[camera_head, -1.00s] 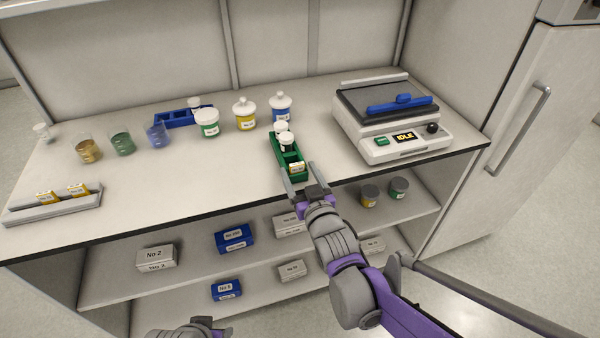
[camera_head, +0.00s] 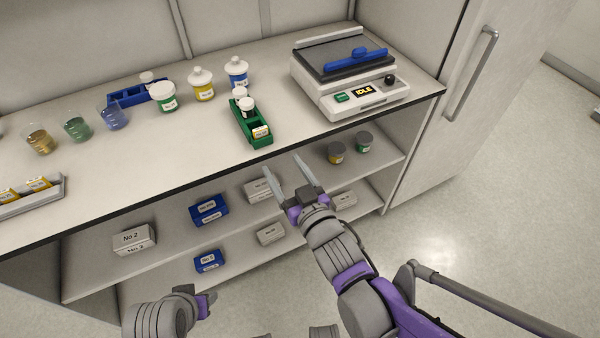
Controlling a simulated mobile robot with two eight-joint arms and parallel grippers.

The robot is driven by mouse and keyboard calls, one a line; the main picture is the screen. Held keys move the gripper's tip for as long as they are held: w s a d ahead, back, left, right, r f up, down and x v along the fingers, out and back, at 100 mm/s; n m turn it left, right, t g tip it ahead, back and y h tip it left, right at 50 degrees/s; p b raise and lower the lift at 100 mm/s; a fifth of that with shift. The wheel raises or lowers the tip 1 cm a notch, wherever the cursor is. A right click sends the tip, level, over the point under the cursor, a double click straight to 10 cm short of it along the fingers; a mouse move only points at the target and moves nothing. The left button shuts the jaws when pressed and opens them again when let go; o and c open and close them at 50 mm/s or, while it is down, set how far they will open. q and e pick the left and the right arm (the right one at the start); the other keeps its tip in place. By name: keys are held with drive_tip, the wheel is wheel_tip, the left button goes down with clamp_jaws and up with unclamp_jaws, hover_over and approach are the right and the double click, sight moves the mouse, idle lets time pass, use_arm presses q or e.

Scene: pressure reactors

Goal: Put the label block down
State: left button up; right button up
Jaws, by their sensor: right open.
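A label block (camera_head: 261,131), yellow and white, sits at the front end of the green rack (camera_head: 256,142) on the bench top. My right gripper (camera_head: 284,168) is open and empty, in front of the bench edge and apart from the block and the rack. My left gripper (camera_head: 207,301) is low at the bottom of the view, away from the bench top. Its fingers are too unclear to tell their state.
A grey device with an IDLE display (camera_head: 364,91) stands right of the rack. White-lidded jars (camera_head: 203,84), a blue rack (camera_head: 128,97) and beakers (camera_head: 77,127) stand to the left. A grey tray (camera_head: 42,191) holds more label blocks. Shelves below hold boxes (camera_head: 133,239).

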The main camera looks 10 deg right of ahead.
drive_tip(key=s+d+f+m+g+h, duration=0.3)
drive_tip(key=s+d+f+g+h, duration=0.3)
drive_tip(key=d+f, duration=0.35)
drive_tip(key=s+d+f+g, duration=0.2)
drive_tip(key=s+g, duration=0.1)
drive_tip(key=s, duration=0.4)
drive_tip(key=s+d+f+g, duration=0.2)
drive_tip(key=s+f+g, duration=0.1)
drive_tip(key=s, duration=0.3)
drive_tip(key=shift+s+d+f+m+y, duration=0.25)
drive_tip(key=shift+s+m+y, duration=0.05)
drive_tip(key=shift+s, duration=0.1)
drive_tip(key=shift+c, duration=0.2)
